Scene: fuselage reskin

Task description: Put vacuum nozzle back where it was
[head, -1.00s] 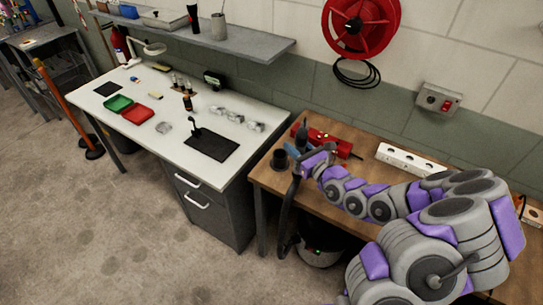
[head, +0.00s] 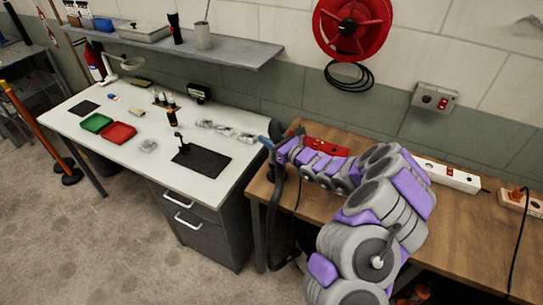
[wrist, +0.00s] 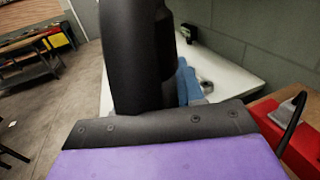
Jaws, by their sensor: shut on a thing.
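The black vacuum nozzle shows large and upright in the wrist view (wrist: 137,55), just beyond the dark edge of my gripper. In the head view my gripper (head: 271,150) is shut on it near the left end of the wooden bench, by the corner of the white table. The black hose (head: 275,205) hangs down from my gripper past the bench's left edge toward the floor. Blue parts show behind the nozzle in the wrist view. My arm hides the bench surface around the gripper, including the spot of a black cup-shaped holder, and most of the vacuum below.
The white table (head: 200,185) holds a black mat (head: 202,160), red tray (head: 118,133) and green tray (head: 97,122). A red tool case (head: 326,146) and white power strip (head: 449,176) lie on the wooden bench (head: 465,220). A hose reel (head: 352,27) hangs on the wall.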

